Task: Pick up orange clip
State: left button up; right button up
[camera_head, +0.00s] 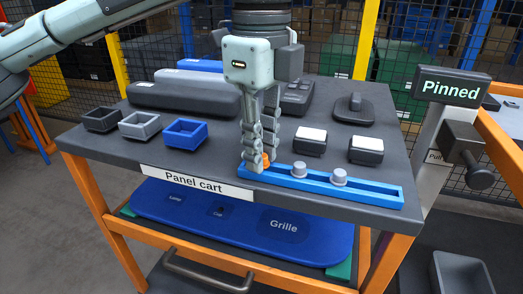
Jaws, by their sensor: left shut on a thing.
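The orange clip (266,158) is at the left end of a blue rail tray (300,183) near the front edge of the cart top. It is small and partly hidden by the fingers. My left gripper (260,163) points down over it and is shut on it. I cannot tell whether the clip touches the tray. Two grey round-topped pieces (339,177) sit farther right in the same tray. My right gripper is not in view.
The panel cart (90,141) also carries small black, grey and blue bins (186,132), long grey and blue cases, two white-topped black blocks (366,150) and a black pad (354,109). A post marked Pinned (450,89) stands at the right.

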pick_arm(q)
jog(key=shift+r, duration=0.5)
notch_tip(320, 180, up, 3)
jog(key=shift+f+p, duration=0.1)
jog(key=shift+p, duration=0.8)
jog(key=s+a+r, duration=0.5)
jog(key=a+r, duration=0.2)
jog(key=a, duration=0.3)
jog(key=shift+s, duration=0.3)
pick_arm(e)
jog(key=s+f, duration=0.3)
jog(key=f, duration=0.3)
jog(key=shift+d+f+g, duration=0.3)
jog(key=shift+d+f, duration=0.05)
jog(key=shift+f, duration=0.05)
pick_arm(q)
jog(key=shift+o, duration=0.2)
jog(key=shift+a, duration=0.1)
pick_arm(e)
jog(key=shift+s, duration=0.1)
pick_arm(q)
grip_shut()
jog(key=shift+f, duration=0.1)
